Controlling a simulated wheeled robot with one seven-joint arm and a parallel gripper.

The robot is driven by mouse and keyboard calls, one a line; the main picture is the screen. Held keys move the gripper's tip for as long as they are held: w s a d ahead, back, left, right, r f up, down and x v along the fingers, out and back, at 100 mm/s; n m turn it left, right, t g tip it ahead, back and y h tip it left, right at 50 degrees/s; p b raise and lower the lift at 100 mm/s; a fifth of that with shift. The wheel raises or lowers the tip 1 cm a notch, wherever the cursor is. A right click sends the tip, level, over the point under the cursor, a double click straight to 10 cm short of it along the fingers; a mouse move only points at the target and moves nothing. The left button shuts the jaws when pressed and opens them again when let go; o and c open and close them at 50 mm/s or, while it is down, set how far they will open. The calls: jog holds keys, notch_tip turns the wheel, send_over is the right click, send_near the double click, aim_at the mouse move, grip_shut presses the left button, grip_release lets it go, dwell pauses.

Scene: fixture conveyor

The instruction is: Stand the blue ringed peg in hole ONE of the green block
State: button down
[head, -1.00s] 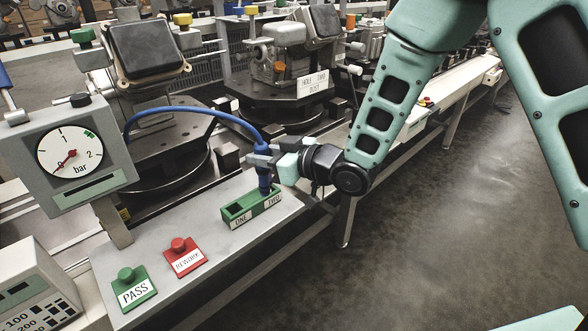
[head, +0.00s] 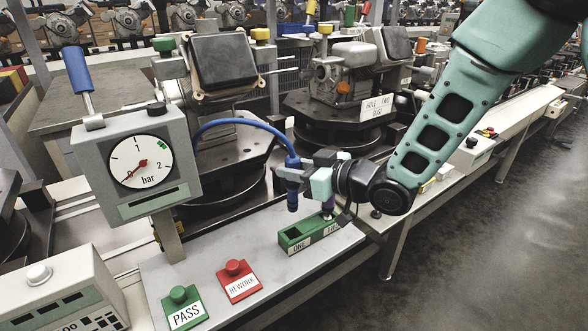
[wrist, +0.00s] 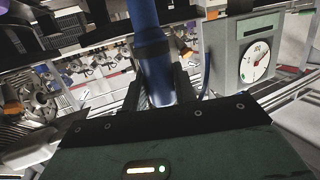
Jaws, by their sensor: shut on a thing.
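The blue peg (head: 293,201) has a blue hose curving up from its top and hangs roughly upright. In the wrist view the peg (wrist: 145,22) shows a dark ring around it. My gripper (head: 290,174) is shut on the peg, holding it above the left part of the green block (head: 296,244). The peg's lower end looks clear of the block. The block's front is labelled ONE at the left and TWO at the right. Hole ONE looks open and empty. A small dark purple thing (head: 328,213) shows at the TWO end, partly behind my gripper.
A bar gauge (head: 135,165) stands on a post left of the block. A sign reading HOLE TWO DUST (head: 378,106) hangs on the fixture behind.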

aim_at(297, 197)
jog(key=shift+f+b, duration=2.8)
jog(key=shift+f, duration=0.65)
jog(key=shift+f+b, duration=0.2)
jog(key=shift+b, duration=0.1)
jog(key=shift+f+b, duration=1.9)
jog(key=shift+f, duration=0.35)
jog(key=shift+f, duration=0.2)
jog(key=c, duration=1)
grip_release()
jog(key=shift+c, duration=0.2)
jog(key=shift+d, duration=0.1)
jog(key=p+v, duration=1.3)
jog(key=v, duration=0.4)
